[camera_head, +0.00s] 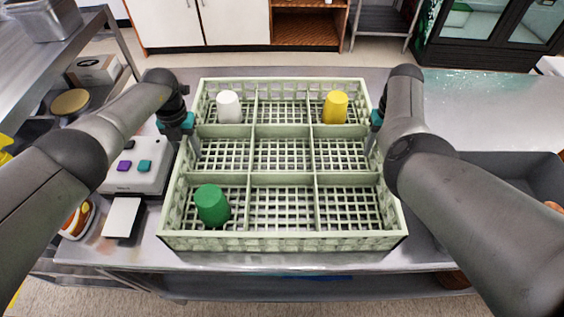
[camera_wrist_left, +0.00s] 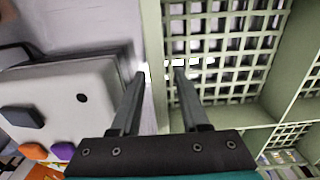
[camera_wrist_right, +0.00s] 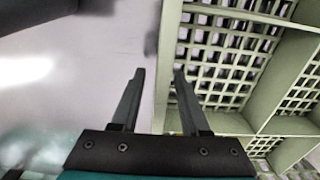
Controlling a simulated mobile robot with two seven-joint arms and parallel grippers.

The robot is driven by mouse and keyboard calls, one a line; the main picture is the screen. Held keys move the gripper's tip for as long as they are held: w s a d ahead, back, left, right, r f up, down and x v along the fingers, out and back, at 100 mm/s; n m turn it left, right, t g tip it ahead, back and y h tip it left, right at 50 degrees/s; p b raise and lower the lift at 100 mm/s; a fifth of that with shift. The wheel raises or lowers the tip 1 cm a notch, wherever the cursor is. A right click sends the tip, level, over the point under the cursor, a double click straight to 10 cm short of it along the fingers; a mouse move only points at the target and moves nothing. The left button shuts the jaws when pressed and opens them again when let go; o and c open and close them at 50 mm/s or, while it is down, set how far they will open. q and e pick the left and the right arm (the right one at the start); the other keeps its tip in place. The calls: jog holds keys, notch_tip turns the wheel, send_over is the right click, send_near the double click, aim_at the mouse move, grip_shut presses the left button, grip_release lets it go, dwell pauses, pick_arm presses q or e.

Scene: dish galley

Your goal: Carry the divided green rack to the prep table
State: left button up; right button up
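The divided green rack (camera_head: 283,242) rests on the steel counter in front of me, a pale green crate with a grid of compartments. A white cup (camera_head: 229,107) is in its far left compartment, a yellow cup (camera_head: 335,107) in the far right one, and a green cup (camera_head: 211,205) in the near left one. My left gripper (camera_head: 189,150) is at the rack's left wall, its fingers apart on either side of the wall (camera_wrist_left: 155,60). My right gripper (camera_head: 371,148) is likewise at the right wall, fingers apart, with the wall (camera_wrist_right: 168,60) between or just beyond them.
A light grey box with coloured buttons (camera_head: 147,177) and a white card (camera_head: 122,217) lie left of the rack. A dark grey bin (camera_head: 500,165) stands at the right. A steel shelf unit (camera_head: 40,75) is at far left. The counter (camera_head: 480,105) is clear at back right.

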pick_arm(q)
notch_tip(320, 180, up, 10)
jog(key=shift+r, duration=1)
pick_arm(e)
jog(key=shift+r, duration=0.1)
notch_tip(320, 180, up, 12)
jog(key=shift+f, duration=0.1)
dwell(0.4)
